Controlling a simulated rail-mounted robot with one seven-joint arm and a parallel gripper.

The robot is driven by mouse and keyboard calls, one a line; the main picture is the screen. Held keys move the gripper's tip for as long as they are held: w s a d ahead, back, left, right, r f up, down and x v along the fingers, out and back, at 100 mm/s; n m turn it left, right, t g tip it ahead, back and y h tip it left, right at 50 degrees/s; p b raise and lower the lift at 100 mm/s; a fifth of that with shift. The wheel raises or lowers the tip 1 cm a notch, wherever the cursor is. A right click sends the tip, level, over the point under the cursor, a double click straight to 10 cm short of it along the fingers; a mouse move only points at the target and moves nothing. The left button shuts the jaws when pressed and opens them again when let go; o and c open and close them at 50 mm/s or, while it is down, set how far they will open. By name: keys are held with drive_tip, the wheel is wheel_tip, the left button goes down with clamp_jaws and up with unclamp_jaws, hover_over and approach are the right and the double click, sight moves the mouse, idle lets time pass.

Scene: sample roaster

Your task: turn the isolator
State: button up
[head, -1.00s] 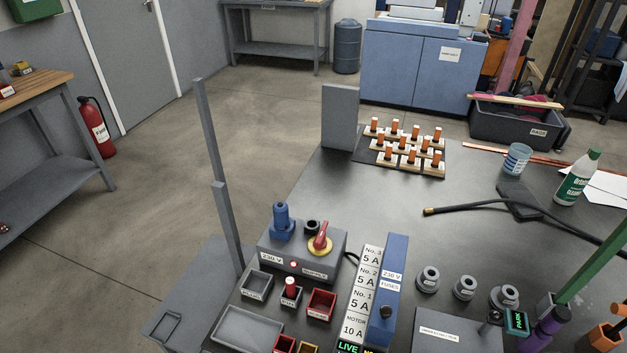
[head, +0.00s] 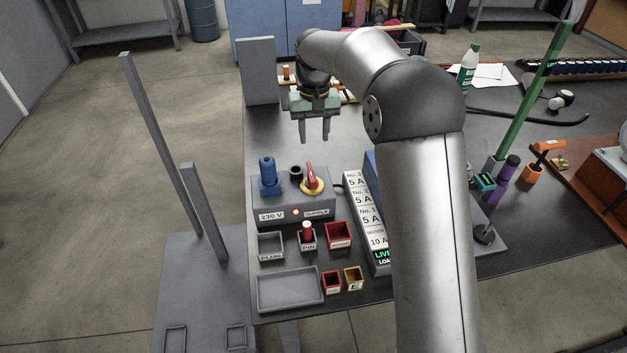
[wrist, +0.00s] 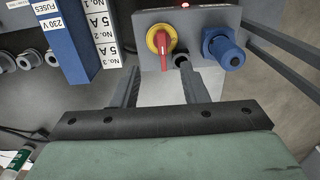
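The isolator (head: 312,179) is a red rotary handle on a yellow round plate, on top of a grey supply box (head: 290,212). Its handle points away from me, close to upright in the head view. In the wrist view the isolator (wrist: 161,45) is near the top centre. My gripper (head: 315,140) is open and empty, pointing down above the table behind the box. The fingers (wrist: 160,88) are apart, and the isolator is beyond their tips in the wrist view, not touched.
A blue plug (head: 268,176) and a dark socket stand beside the isolator on the box. The fuse strip (head: 358,200) is to its right. Small bins and a grey tray (head: 290,303) lie in front. A tall post (head: 160,140) rises at the left.

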sight(313, 182)
wheel_tip(313, 182, down, 17)
drive_tip(key=shift+a+f, duration=0.1)
idle(0.3)
clamp_jaws()
